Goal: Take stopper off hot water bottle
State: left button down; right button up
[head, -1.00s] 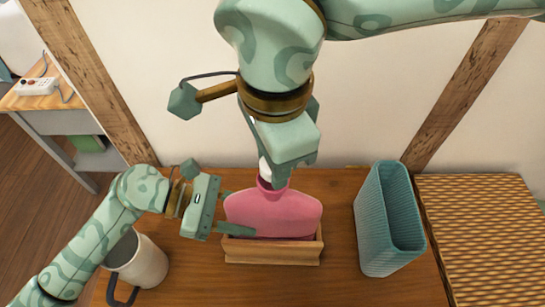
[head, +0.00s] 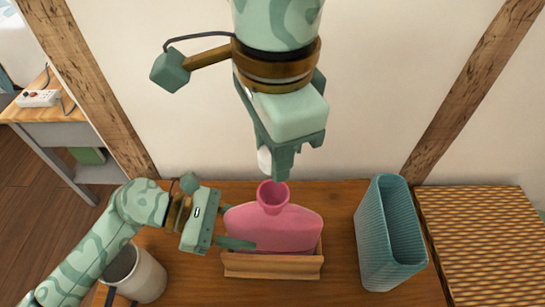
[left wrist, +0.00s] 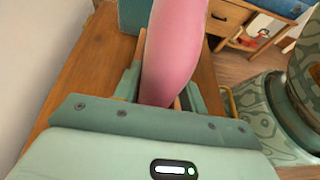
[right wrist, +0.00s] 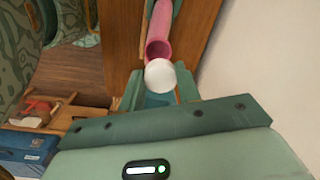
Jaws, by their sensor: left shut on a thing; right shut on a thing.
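The pink hot water bottle (head: 285,232) stands upright in a wooden holder (head: 272,268) on the table, its open neck facing up. My left gripper (head: 231,226) is shut on the bottle's left side; the left wrist view shows the bottle (left wrist: 172,50) between its fingers. My right gripper (head: 277,164) is above the neck, shut on the white stopper (head: 264,160). The stopper is clear of the neck, with a gap below it. In the right wrist view the white stopper (right wrist: 160,76) sits between the fingers, in front of the pink neck (right wrist: 158,48).
A teal ribbed container (head: 370,240) stands right of the holder, beside a woven surface (head: 480,235). A pale mug (head: 147,276) stands at the front left, partly behind my left arm. A wall with wooden beams (head: 470,90) rises behind the table.

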pick_arm(q)
jog(key=c, duration=0.7)
grip_release()
pick_arm(e)
jog(key=r+p, duration=0.1)
jog(key=r, duration=0.1)
jog(key=s+r+p, duration=0.1)
jog(key=r, duration=0.1)
jog(key=shift+p, duration=0.3)
pick_arm(q)
jog(key=v, duration=1.2)
jog(key=shift+a, duration=0.1)
